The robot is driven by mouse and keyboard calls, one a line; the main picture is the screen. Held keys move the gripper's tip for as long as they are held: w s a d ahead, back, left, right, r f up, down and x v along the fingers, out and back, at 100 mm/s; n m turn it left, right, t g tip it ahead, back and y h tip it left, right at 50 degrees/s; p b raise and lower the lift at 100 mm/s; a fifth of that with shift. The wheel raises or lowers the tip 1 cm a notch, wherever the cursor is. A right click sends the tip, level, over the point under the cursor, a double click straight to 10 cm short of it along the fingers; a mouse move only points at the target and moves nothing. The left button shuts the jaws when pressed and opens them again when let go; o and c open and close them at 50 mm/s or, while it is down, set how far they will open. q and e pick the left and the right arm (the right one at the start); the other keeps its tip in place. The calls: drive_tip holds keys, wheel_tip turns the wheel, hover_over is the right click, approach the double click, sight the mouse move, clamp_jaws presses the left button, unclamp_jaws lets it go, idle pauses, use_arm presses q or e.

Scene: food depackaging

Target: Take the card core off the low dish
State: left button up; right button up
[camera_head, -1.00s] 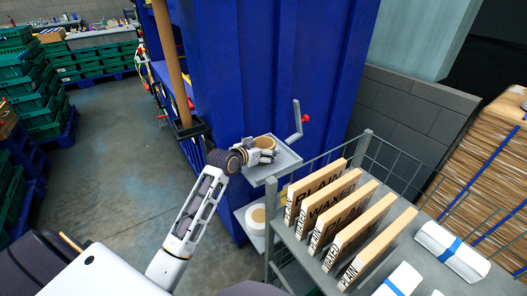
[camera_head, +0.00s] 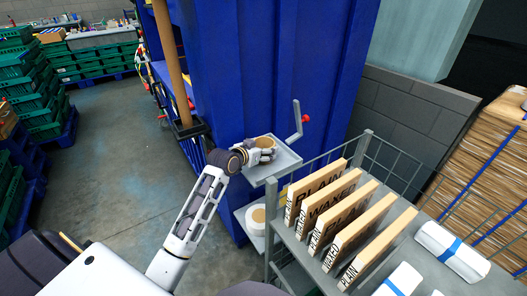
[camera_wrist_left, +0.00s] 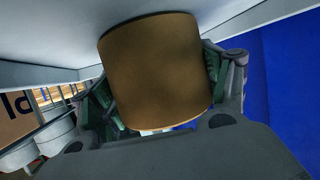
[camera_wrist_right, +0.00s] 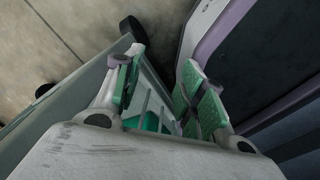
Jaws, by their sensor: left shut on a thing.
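The card core (camera_head: 264,141) is a short brown cylinder standing at the grey low dish (camera_head: 284,166), against the blue wall. My left gripper (camera_head: 268,153) is shut on the core from the side. In the left wrist view the core (camera_wrist_left: 155,70) fills the middle, with green-padded fingers on both sides. Its far end is close to the pale dish surface (camera_wrist_left: 55,35); I cannot tell whether they touch. My right gripper (camera_wrist_right: 160,95) shows only in its own wrist view, with its fingers apart and nothing between them.
A grey crank with a red knob (camera_head: 305,118) rises beside the dish. A white roll (camera_head: 256,216) sits on a lower shelf. A wire-sided cart (camera_head: 283,236) holds upright labelled boards (camera_head: 340,205) and white wrapped bundles (camera_head: 452,250). Open floor lies to the left.

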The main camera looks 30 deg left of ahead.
use_arm(q)
wheel_tip(320, 180, up, 10)
idle(0.8)
idle(0.4)
drive_tip(key=shift+f, duration=0.1)
